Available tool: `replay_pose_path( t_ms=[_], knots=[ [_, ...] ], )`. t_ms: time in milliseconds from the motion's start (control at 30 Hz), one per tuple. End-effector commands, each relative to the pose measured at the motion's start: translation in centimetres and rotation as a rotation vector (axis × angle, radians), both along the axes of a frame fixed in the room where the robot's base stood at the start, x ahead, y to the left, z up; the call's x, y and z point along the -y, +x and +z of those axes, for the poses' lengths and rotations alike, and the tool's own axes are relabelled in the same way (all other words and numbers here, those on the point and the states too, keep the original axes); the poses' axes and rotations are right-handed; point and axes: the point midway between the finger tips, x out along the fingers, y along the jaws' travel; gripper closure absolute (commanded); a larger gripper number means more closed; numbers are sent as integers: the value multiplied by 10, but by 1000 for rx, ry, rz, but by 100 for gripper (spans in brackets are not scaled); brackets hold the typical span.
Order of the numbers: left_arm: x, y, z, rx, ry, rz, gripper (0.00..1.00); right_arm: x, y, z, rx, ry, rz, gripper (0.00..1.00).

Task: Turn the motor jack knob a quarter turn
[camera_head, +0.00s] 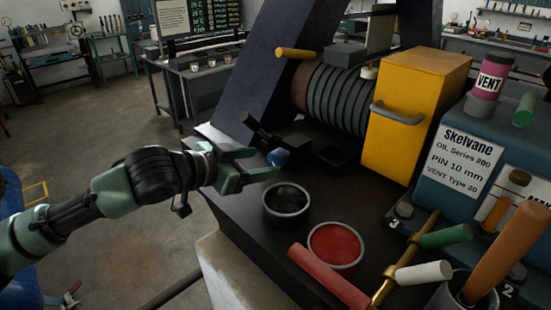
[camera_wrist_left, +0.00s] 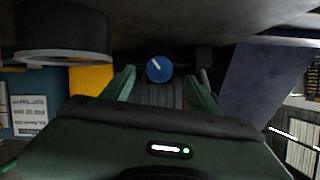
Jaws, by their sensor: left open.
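The small round blue knob (camera_head: 278,157) sits low on the dark motor mount, just beyond the tips of my left gripper (camera_head: 258,163). In the left wrist view the blue knob (camera_wrist_left: 159,69) appears face-on between the two green fingers (camera_wrist_left: 166,76), with gaps on both sides. A white line on its face slants toward the upper left in that view. My left gripper is open and empty. Whether the fingertips reach alongside the knob is hard to tell. My right gripper is not in view.
A black round container (camera_head: 287,202) and a tray of red material (camera_head: 336,245) stand close below the knob on the dark bench. A ribbed motor (camera_head: 335,97) and yellow box (camera_head: 415,115) are behind. A red cylinder (camera_head: 328,276) lies in front.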

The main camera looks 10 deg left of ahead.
Motion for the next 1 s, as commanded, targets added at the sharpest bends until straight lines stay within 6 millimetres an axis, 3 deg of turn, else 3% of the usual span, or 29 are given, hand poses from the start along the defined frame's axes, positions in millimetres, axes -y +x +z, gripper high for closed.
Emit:
replay_pose_path(
  t_ms=[100, 300, 667, 900, 1000],
  knots=[
    [11, 17, -4, -2, -2, -1, 41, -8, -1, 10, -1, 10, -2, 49],
    [22, 36, -15, -1, -2, 1, 41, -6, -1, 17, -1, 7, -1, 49],
    [25, 42, -19, 1, 1, 1, 41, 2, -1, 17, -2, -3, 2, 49],
    [25, 42, -19, 0, 2, 2, 100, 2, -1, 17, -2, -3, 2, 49],
    [25, 42, -19, -1, 0, 1, 100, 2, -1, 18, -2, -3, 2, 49]
  ],
)
